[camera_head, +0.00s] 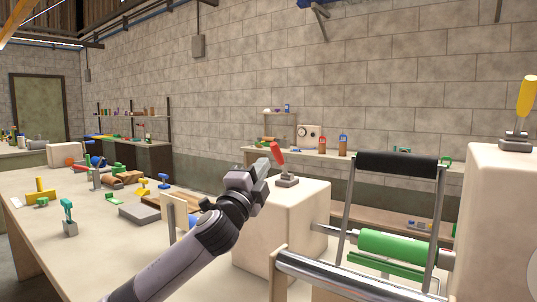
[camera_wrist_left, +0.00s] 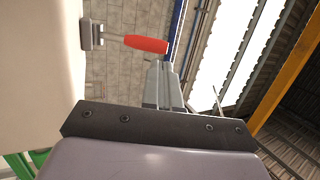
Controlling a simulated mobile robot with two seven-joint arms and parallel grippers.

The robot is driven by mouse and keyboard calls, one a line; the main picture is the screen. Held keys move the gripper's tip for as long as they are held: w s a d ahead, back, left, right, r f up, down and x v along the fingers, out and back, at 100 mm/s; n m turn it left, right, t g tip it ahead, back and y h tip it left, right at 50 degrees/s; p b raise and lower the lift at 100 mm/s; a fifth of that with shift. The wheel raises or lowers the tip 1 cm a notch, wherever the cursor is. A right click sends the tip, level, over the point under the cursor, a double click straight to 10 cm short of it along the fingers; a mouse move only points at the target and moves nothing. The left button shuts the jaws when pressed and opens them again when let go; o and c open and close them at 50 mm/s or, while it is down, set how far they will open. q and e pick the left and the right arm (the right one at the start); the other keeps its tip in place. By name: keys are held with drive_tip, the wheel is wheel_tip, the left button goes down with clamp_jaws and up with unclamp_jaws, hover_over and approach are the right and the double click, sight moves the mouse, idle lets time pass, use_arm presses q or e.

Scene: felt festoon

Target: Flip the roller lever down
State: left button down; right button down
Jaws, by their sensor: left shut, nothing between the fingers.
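A toggle lever with a red handle (camera_head: 277,153) stands on a small metal base (camera_head: 287,181) on top of a cream block (camera_head: 300,215), left of the rollers. Its handle points up, leaning slightly left. My left gripper (camera_head: 261,167) is shut and empty, close beside the handle on its left; I cannot tell whether they touch. The left wrist view shows the red handle (camera_wrist_left: 146,44) near my finger tips (camera_wrist_left: 163,85). A second lever with a yellow handle (camera_head: 526,97) stands upright on the right cream block (camera_head: 500,200). My right gripper is not in view.
Between the blocks are a green roller (camera_head: 385,246), a silver roller (camera_head: 335,276) and a metal frame with a black crossbar (camera_head: 397,165). A workbench (camera_head: 100,240) with tools and wooden parts spreads out left. A shelf table stands along the back wall.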

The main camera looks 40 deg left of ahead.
sight(273, 150)
use_arm(q)
drive_tip(key=x, duration=0.4)
drive_tip(key=shift+r+p, duration=0.1)
drive_tip(key=shift+p, duration=0.3)
drive_tip(key=shift+w+a+r, duration=0.1)
drive_tip(key=shift+w, duration=0.2)
